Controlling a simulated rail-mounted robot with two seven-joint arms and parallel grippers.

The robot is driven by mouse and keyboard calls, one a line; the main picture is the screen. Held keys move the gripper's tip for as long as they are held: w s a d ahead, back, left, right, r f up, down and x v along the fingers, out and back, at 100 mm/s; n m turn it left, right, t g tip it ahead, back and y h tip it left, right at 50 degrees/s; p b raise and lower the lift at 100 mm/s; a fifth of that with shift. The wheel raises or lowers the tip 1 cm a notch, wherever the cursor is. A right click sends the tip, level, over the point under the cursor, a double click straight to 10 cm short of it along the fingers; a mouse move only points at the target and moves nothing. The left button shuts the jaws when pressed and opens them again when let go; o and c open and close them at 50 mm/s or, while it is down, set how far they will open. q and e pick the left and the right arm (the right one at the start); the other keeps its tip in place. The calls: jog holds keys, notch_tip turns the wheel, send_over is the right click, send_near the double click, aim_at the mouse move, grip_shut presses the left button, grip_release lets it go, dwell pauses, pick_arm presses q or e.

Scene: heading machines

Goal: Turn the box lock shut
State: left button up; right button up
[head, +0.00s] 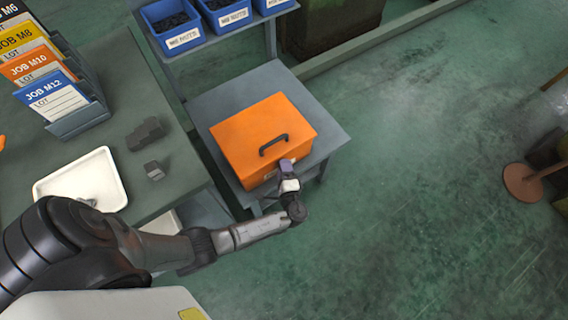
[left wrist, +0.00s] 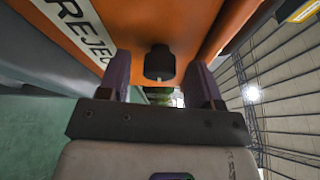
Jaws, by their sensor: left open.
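The orange box (head: 250,135) sits on a small grey table, its lid down and a dark handle (head: 273,145) on top. In the left wrist view the box's orange front (left wrist: 130,25) carries a white label reading "REJEC" (left wrist: 75,25). A dark lock knob (left wrist: 160,63) sticks out from that front. My left gripper (head: 287,168) is at the box's near right front edge. In the wrist view the left gripper's fingers (left wrist: 160,80) are open, one on each side of the knob, apart from it. Whether the lock is turned cannot be told. My right gripper is not in view.
The grey table (head: 325,125) has bare room right of the box. Blue bins (head: 172,27) stand on a shelf behind. On the left bench are job cards (head: 55,95), a white tray (head: 85,180) and dark blocks (head: 146,133). The green floor at right is mostly clear.

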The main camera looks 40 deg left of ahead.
pick_arm(q)
jog(key=p+v, duration=0.1)
jog(key=v, duration=1.2)
jog(key=shift+s+d, duration=0.3)
dwell(0.3)
